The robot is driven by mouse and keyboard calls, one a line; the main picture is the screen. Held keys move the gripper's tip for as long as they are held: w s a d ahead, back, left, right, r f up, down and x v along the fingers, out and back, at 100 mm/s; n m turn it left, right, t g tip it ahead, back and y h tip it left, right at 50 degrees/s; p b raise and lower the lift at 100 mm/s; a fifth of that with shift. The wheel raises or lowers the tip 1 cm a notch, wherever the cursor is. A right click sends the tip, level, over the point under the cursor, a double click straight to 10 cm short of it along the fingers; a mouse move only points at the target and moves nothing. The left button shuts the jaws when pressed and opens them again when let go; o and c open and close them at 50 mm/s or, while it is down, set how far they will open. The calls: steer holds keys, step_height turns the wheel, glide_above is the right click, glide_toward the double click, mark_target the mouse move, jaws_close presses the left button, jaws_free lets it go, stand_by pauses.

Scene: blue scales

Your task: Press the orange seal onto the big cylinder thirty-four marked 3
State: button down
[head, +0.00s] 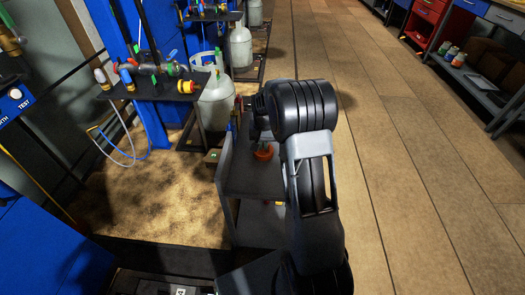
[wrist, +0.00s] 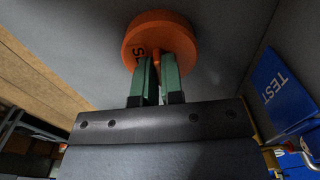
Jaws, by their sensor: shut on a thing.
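The orange seal (head: 264,153) shows in the head view as a small round piece over the dark top of a cart, just below my arm's wrist. In the wrist view the orange seal (wrist: 150,30) is a thick disc with dark lettering, partly hidden by the fingers. My gripper (wrist: 157,68) has green fingers shut on the seal's stem. I cannot tell whether the seal touches the cart top. A big grey cylinder (head: 216,103) stands left of the cart, with another grey cylinder (head: 240,46) behind it. I can read no number on them.
The dark cart (head: 250,182) stands beside my arm. A black bench (head: 150,88) with colourful fittings overhangs the nearest cylinder's left side. The wooden floor (head: 400,180) to the right is clear.

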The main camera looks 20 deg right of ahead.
steer(key=shift+r, duration=0.25)
steer(key=shift+r+p, duration=1.8)
